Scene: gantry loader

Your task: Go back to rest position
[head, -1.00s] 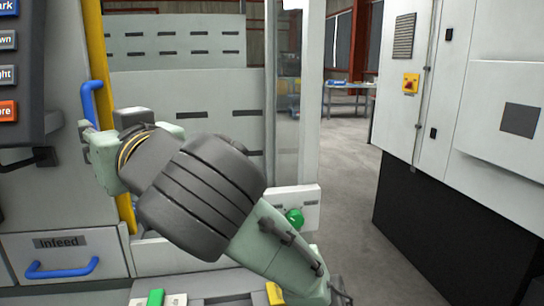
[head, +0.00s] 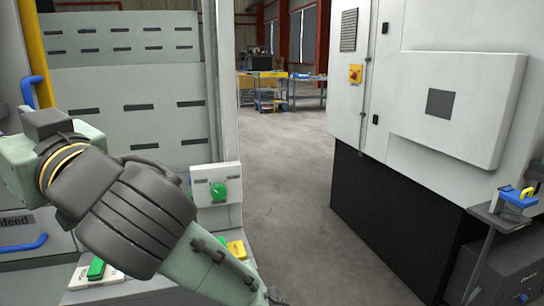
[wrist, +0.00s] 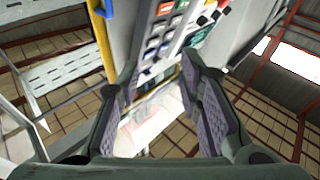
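My arm crosses the lower left of the head view. My gripper is not clear there, because the wrist end runs to the left edge. In the wrist view my gripper (wrist: 158,95) is open, its two padded fingers apart with nothing between them. Behind the fingers, that view shows a panel of coloured buttons (wrist: 165,30), a yellow post (wrist: 103,45) and a blue handle (wrist: 103,8). The wrist view is strongly tilted and also takes in the roof.
A panel with a green button (head: 219,191) stands just beyond my arm. A drawer with a blue handle (head: 24,244) is at lower left. A grey cabinet (head: 440,110) on a black base stands at right. Open floor (head: 275,190) runs between them towards a far workbench (head: 283,88).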

